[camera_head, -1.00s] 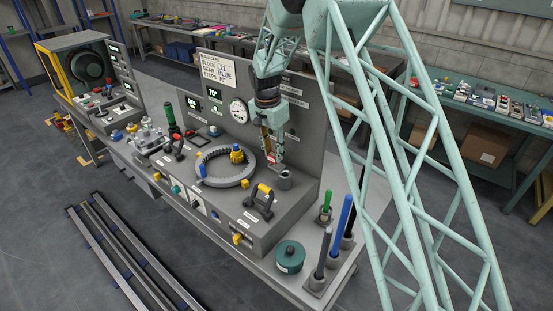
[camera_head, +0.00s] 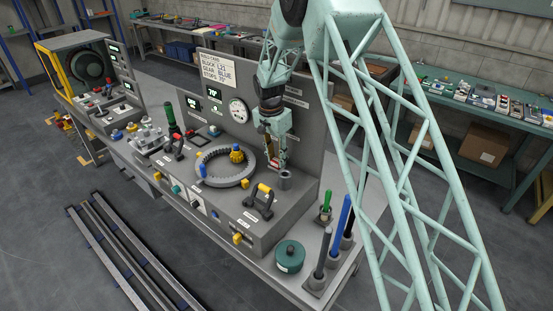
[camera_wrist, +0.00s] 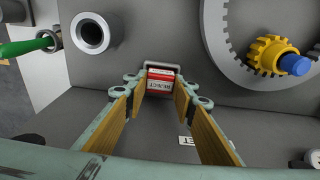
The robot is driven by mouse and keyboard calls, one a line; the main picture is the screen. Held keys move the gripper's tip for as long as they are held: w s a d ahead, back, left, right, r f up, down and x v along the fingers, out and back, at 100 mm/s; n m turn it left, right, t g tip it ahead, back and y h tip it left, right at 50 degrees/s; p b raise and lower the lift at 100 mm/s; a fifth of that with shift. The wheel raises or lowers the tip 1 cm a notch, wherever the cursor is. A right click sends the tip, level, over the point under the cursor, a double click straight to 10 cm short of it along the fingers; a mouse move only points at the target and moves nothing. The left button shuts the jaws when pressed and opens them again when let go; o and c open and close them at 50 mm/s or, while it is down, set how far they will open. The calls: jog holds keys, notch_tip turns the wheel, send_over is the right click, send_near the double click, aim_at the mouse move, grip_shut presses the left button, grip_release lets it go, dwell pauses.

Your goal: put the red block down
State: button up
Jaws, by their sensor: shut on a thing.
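The red block (camera_wrist: 160,78) sits between the fingertips of my gripper (camera_wrist: 159,90) in the wrist view; it has a white label with lettering. A grey rim shows around its far end; I cannot tell whether the block touches it. My gripper is shut on the block. In the head view my gripper (camera_head: 275,154) points down in front of the upright grey panel, above the console top. The block is very small there and partly hidden by the fingers.
A grey hollow cup (camera_head: 285,180) stands close by at the right of my gripper. A grey ring (camera_head: 226,181) with a yellow gear (camera_head: 236,155) lies to the left. A black handle with a yellow band (camera_head: 264,190) is in front. Blue and black rods (camera_head: 342,217) stand at the right.

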jog(key=shift+f, duration=0.15)
jog(key=o, duration=0.8)
jog(key=shift+r, duration=0.2)
jog(key=r, duration=0.8)
jog(key=s+a+r, duration=0.1)
jog(key=r, duration=0.2)
jog(key=shift+s+r, duration=0.1)
jog(key=shift+r, duration=0.3)
jog(key=shift+d+r, duration=0.1)
jog(key=shift+d, duration=0.05)
dwell(0.4)
